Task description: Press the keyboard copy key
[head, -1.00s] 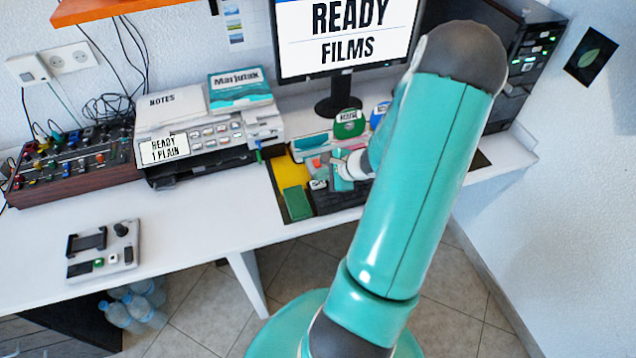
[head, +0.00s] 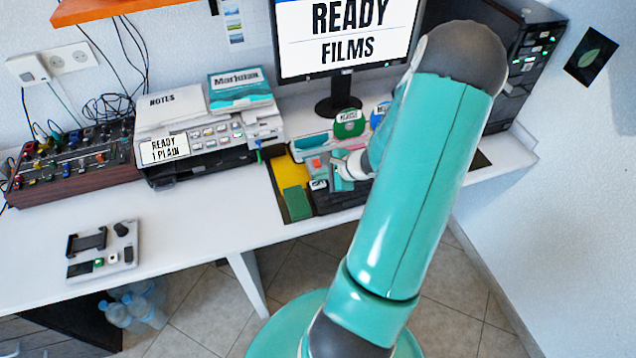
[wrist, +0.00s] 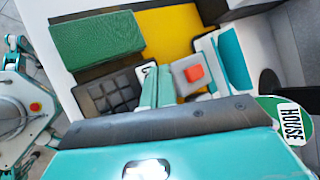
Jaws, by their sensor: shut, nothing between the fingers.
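The black keyboard (head: 338,202) lies on the desk below the monitor, and part of it is behind my arm. In the wrist view its dark keys (wrist: 115,92) show to the left of my fingers. A small dark key with a white mark (head: 318,184) sits beside my gripper; I cannot read it as the copy key. My gripper (head: 341,182) is shut and empty, low over the keyboard area. In the wrist view its teal fingers (wrist: 156,86) lie together, their tips near a white mark. I cannot tell whether they touch a key.
A green block (wrist: 97,38) and a yellow sheet (wrist: 170,32) lie beside the keyboard. A red button on a grey base (wrist: 194,74) is close to the fingers. Green (head: 349,123) and blue discs stand behind. The printer (head: 210,145) is to the left, the monitor (head: 345,40) behind.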

